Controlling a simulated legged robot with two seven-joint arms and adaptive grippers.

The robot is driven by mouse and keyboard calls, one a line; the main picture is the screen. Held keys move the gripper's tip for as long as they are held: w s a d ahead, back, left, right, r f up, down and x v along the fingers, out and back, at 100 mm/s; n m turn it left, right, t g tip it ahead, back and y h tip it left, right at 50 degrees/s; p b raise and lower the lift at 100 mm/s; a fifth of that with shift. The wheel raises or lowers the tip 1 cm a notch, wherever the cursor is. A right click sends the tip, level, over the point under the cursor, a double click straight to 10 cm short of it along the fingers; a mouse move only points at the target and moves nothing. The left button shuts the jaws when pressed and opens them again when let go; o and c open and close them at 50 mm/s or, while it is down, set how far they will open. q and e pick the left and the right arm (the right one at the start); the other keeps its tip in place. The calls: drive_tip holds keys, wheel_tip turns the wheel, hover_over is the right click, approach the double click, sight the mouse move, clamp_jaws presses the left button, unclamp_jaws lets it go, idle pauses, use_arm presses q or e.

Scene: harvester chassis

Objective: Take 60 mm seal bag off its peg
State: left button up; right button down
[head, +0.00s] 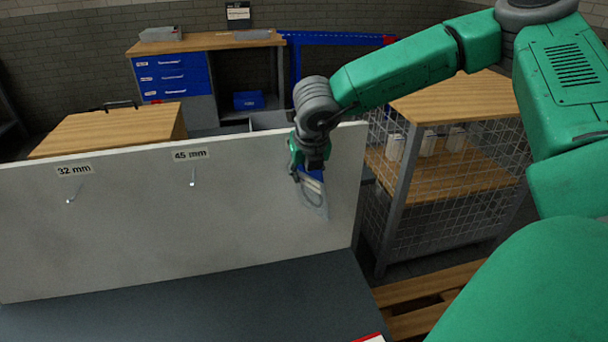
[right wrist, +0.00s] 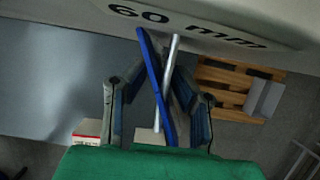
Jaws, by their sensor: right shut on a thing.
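The seal bag (head: 314,203) is a clear bag with a blue header, at the right end of the pale peg board (head: 120,225). My right gripper (head: 310,170) is shut on its blue header, and the clear part hangs below the fingers. In the right wrist view the blue header (right wrist: 151,66) stands edge-on between the fingers. The metal peg (right wrist: 169,75) runs out from the board under the "60 mm" label (right wrist: 185,25) and crosses the header. I cannot tell whether the peg still passes through the bag. My left gripper is out of view.
Two bare pegs stick out left of the bag, under the 32 mm label (head: 74,171) and the 45 mm label (head: 190,155). A wire-mesh cage shelf (head: 450,180) stands to the right.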

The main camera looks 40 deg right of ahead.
drive_tip(key=shift+w+d+r+p, duration=0.1)
drive_tip(key=shift+w+r+p, duration=0.15)
drive_tip(key=shift+r, duration=0.3)
drive_tip(key=shift+w+d+r+p, duration=0.1)
drive_tip(key=shift+w+r, duration=0.1)
drive_tip(key=shift+r, duration=0.3)
drive_tip(key=shift+s+a, duration=0.2)
drive_tip(key=shift+s, duration=0.05)
drive_tip(key=s+a+p, duration=0.4)
drive_tip(key=s+p, duration=0.3)
drive_tip(key=s, duration=0.1)
drive_tip(key=s+a+p, duration=0.4)
drive_tip(key=s+p, duration=0.4)
drive_tip(key=shift+a+f, duration=0.25)
drive_tip(key=shift+a, duration=0.1)
drive_tip(key=shift+s, duration=0.1)
